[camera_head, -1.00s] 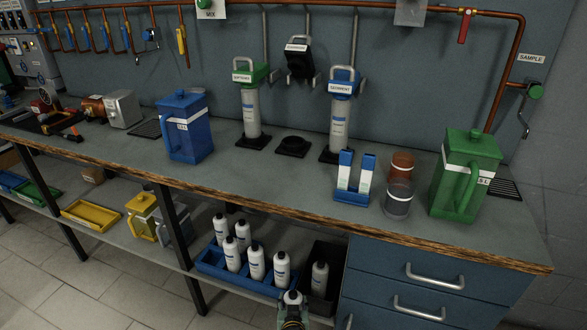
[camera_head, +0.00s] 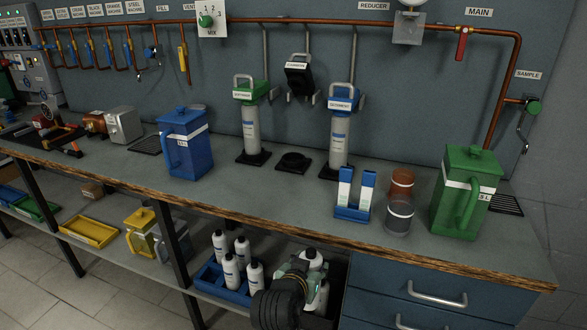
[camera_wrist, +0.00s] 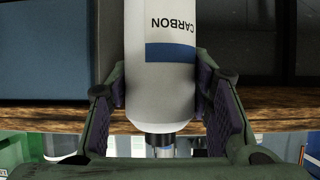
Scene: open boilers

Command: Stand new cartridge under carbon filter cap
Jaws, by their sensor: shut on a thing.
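My gripper (camera_wrist: 161,105) is shut on a white cartridge (camera_wrist: 160,60) with a blue band and the word CARBON, which reads upside down in the wrist view. In the head view my gripper (camera_head: 296,270) is low, in front of the lower shelf, and partly covers the cartridge (camera_head: 311,259). The black carbon filter cap (camera_head: 299,78) hangs tilted on the back wall between the green softener cap (camera_head: 250,93) and the blue sediment cap (camera_head: 342,98).
White cartridges stand under the green and blue caps on either side. A blue crate (camera_head: 206,275) of white bottles is on the lower shelf. The wooden counter edge (camera_head: 230,219) lies above my gripper. A blue holder (camera_head: 352,213), two cups and a green jug (camera_head: 465,190) stand right.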

